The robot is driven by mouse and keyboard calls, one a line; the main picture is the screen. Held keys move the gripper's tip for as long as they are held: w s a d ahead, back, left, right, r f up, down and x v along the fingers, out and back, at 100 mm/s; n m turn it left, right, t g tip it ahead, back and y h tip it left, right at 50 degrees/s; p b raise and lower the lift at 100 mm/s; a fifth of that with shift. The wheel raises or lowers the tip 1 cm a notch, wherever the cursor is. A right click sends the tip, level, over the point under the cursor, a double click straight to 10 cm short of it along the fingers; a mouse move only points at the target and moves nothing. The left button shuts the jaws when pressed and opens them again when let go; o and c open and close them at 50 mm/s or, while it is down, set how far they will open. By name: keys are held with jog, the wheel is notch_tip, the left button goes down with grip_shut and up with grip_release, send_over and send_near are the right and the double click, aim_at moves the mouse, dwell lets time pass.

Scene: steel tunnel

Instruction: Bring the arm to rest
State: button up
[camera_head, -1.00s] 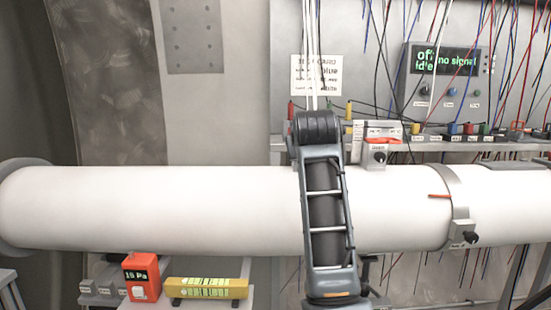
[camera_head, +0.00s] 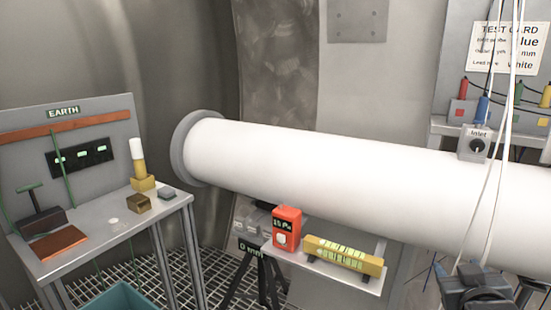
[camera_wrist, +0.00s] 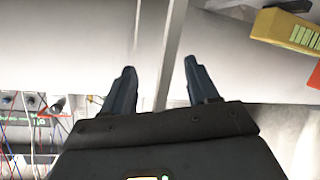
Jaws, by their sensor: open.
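My gripper (camera_wrist: 160,66) shows in the wrist view with its two dark fingers spread apart. Nothing is visibly held between them. A grey strip runs behind the gap between the fingers, and I cannot tell how far off it is. Part of my arm (camera_head: 478,288) shows at the bottom right of the head view, in front of the white tube.
A large white tube (camera_head: 330,165) crosses the head view. Below it, a small shelf (camera_head: 350,279) holds an orange gauge (camera_head: 287,228) and a yellow level (camera_head: 343,256). The level also shows in the wrist view (camera_wrist: 285,30). An EARTH bench (camera_head: 100,245) stands at left.

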jog(key=s+a+f+n+y, duration=0.1)
jog(key=s+a+f, duration=0.2)
jog(key=s, duration=0.4)
jog(key=s+a+f+t+y, duration=0.1)
jog(key=s+a+f+y, duration=0.15)
jog(key=s, duration=0.45)
jog(key=s+a+f+n+y, duration=0.1)
jog(key=s+a+f, duration=0.3)
jog(key=s, duration=0.2)
jog(key=s+a+r+y, duration=0.1)
jog(key=s+a+r, duration=0.2)
jog(key=s, duration=0.7)
jog(key=s+a+r+m, duration=0.1)
jog(key=s+a+r, duration=0.2)
jog(key=s, duration=0.8)
jog(key=shift+r+t+y, duration=0.3)
jog(key=shift+r+y, duration=0.05)
jog(key=shift+r, duration=0.1)
jog(key=shift+a, duration=0.1)
jog(key=shift+c, duration=0.3)
